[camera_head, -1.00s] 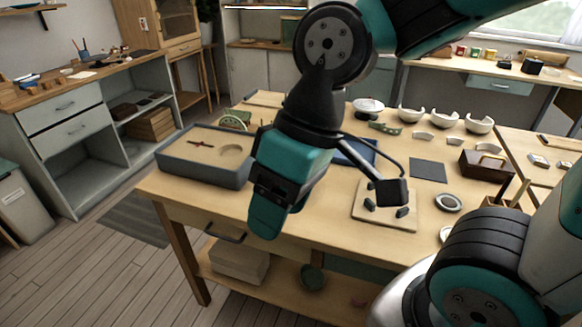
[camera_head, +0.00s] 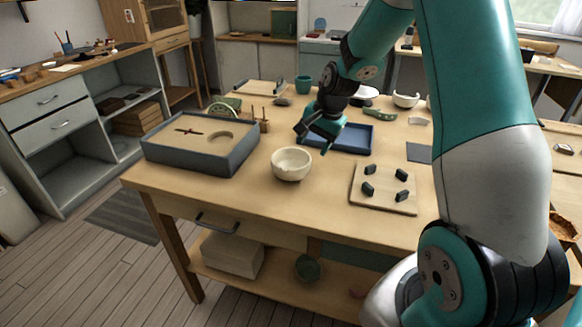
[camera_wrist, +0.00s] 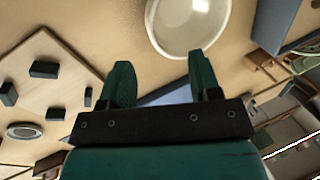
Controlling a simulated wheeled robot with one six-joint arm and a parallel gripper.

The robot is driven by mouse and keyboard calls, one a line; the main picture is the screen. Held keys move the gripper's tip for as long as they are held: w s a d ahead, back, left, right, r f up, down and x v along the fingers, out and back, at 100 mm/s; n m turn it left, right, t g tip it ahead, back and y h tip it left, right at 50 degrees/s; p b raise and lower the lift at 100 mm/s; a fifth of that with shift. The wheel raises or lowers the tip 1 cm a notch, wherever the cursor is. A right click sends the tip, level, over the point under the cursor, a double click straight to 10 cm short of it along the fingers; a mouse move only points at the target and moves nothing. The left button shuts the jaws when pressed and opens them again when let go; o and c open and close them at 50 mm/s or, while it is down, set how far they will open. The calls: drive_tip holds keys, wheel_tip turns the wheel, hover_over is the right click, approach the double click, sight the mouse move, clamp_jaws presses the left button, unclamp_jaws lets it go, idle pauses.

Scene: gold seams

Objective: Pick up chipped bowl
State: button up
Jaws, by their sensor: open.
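A cream-white bowl (camera_head: 291,165) stands upright near the front middle of the wooden table (camera_head: 240,200). Its rim looks slightly uneven in the head view; a chip is not clear. In the wrist view the bowl (camera_wrist: 188,22) is at the top, cut off by the frame edge and beyond the fingertips. Another white bowl (camera_head: 404,101) with a notched rim stands at the back right. My gripper (camera_head: 313,142) is above the table, behind and slightly right of the front bowl, apart from it. In the wrist view my gripper (camera_wrist: 162,78) has its fingers spread with nothing between them.
A grey-blue box (camera_head: 168,158) with a sandy top stands left of the front bowl. A blue tray (camera_head: 358,138) lies behind it. A board with dark pegs (camera_head: 370,200) lies to the right. A teal cup (camera_head: 303,85) stands at the back. Bare tabletop surrounds the bowl's front.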

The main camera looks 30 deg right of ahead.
sight(308, 163)
drive_tip(key=x, duration=0.3)
drive_tip(key=shift+f, duration=0.25)
drive_tip(key=shift+p+x, duration=0.35)
drive_tip(key=shift+x, duration=2.4)
drive_tip(key=shift+s, duration=0.25)
drive_tip(key=c, duration=0.9)
